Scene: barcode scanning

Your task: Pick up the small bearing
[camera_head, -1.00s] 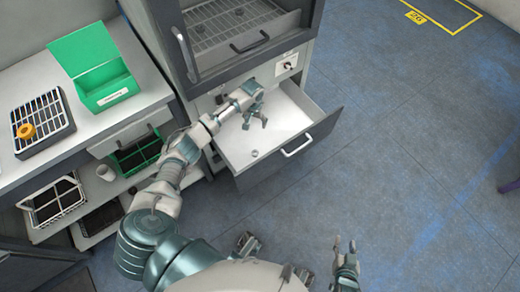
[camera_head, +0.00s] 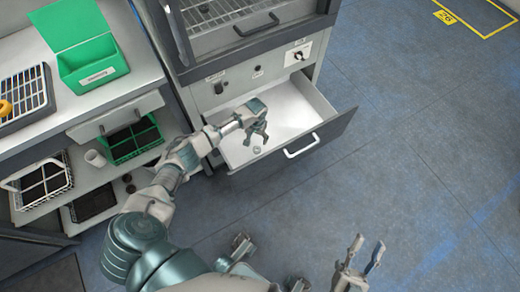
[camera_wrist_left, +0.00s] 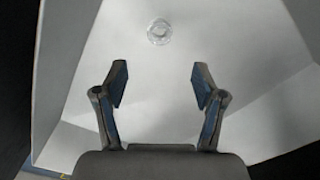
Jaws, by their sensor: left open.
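The small bearing (camera_head: 257,150) is a light metallic ring lying on the white floor of the open drawer (camera_head: 291,125). In the left wrist view the bearing (camera_wrist_left: 159,32) sits beyond my open fingertips, roughly centred between them and apart from them. My left gripper (camera_head: 256,141) is over the drawer, open and empty, just above the bearing in the head view; the wrist view also shows the gripper (camera_wrist_left: 159,82). My right gripper (camera_head: 367,247) is at the bottom of the head view, its fingers apart and empty, away from the drawer.
The drawer's front panel and handle (camera_head: 302,147) stand out over the blue floor. A cabinet (camera_head: 240,70) rises behind it. At left, a counter holds a green box (camera_head: 92,72) and a black rack (camera_head: 25,95); baskets stand on the shelf below. The floor at right is clear.

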